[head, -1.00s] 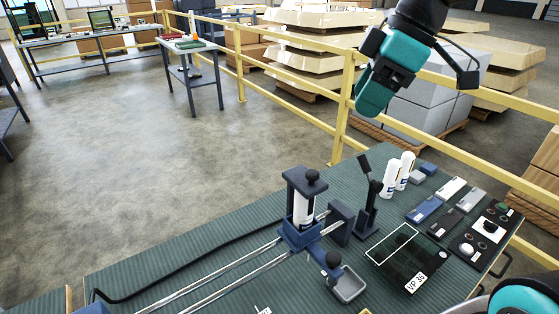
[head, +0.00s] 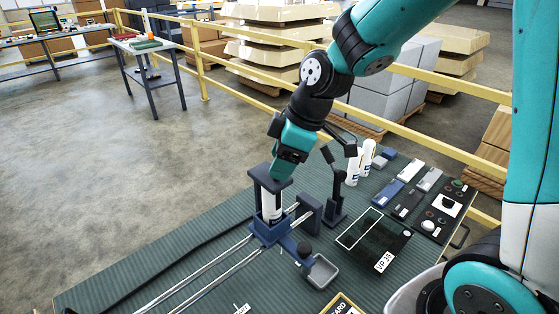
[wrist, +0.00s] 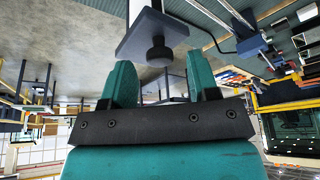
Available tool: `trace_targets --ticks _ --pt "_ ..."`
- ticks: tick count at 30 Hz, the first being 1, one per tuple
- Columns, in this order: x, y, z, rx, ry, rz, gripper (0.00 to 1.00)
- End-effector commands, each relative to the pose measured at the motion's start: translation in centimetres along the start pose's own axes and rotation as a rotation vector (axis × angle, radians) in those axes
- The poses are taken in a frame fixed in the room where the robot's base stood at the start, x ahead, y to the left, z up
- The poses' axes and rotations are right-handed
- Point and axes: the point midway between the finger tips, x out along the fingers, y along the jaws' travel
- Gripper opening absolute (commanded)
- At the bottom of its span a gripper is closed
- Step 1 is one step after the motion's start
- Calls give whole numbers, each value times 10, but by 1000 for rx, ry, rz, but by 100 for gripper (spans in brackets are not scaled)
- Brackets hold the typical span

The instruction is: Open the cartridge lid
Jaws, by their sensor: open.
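The cartridge lid (head: 262,178) is a dark blue plate on top of the upright cartridge holder. A white cartridge (head: 272,207) stands beneath it in the blue carriage (head: 270,233). The lid looks closed over the cartridge. In the wrist view, the lid (wrist: 138,40) has a round black knob (wrist: 158,54) on it. My gripper (wrist: 160,66) is open and empty, with its two teal fingers to either side of the knob's line and the knob just beyond the tips. In the head view, my gripper (head: 280,168) is right at the lid and hides the knob.
The carriage sits on two metal rails (head: 205,265). A dark post (head: 334,200), two white bottles (head: 354,167) and a black panel marked VP (head: 374,238) stand to the right. A small grey tray (head: 322,272) is in front. A yellow railing (head: 420,135) runs behind.

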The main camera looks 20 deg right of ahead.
Motion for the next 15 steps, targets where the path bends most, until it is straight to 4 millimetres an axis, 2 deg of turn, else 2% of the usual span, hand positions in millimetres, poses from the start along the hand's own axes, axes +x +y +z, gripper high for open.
trace_targets --ticks 5,13,15 --pt "11 0 0 1 -1 -1 55" --pt "12 0 0 1 -1 0 55" --pt "12 0 0 1 -1 0 39"
